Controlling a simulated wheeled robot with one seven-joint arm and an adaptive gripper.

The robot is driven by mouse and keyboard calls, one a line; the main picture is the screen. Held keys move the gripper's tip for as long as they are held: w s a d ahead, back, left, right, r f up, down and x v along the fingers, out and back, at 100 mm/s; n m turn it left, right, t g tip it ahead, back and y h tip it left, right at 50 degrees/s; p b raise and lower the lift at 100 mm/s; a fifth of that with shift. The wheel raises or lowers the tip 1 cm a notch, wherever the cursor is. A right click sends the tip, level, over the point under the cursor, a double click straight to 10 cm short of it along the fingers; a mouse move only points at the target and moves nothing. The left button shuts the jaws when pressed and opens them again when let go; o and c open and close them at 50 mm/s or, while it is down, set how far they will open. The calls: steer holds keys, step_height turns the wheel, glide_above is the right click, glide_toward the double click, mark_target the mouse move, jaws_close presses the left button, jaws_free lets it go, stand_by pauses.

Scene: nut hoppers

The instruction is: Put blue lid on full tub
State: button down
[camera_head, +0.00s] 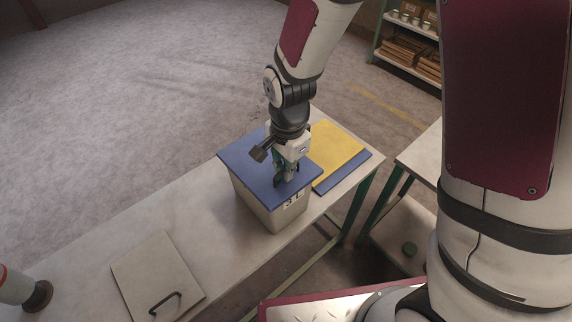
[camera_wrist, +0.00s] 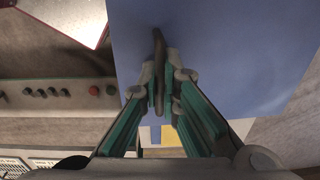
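The blue lid (camera_head: 245,156) lies flat over the top of a cream tub (camera_head: 258,206) marked with a partly hidden "3 L". The lid's edge overhangs the tub on the left; I cannot tell whether it is fully seated. The tub's contents are hidden. My gripper (camera_head: 284,180) points down over the lid's middle. In the wrist view my gripper (camera_wrist: 164,88) has its green-sided fingers close on both sides of the lid's dark upright handle (camera_wrist: 159,60), apparently gripping it. The blue lid (camera_wrist: 225,50) fills much of that view.
A yellow panel (camera_head: 337,146) lies partly over a blue one (camera_head: 350,176) right of the tub. A cream lid with a dark handle (camera_head: 150,268) lies on the bench (camera_head: 185,215) at left. Another table stands at right, shelving behind. The bench between cream lid and tub is clear.

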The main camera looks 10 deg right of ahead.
steer(key=shift+f, duration=0.1)
steer(key=c, duration=1.7)
jaws_free()
steer(key=r, duration=1.2)
steer(key=shift+s+d, duration=0.15)
steer(key=shift+s, duration=0.05)
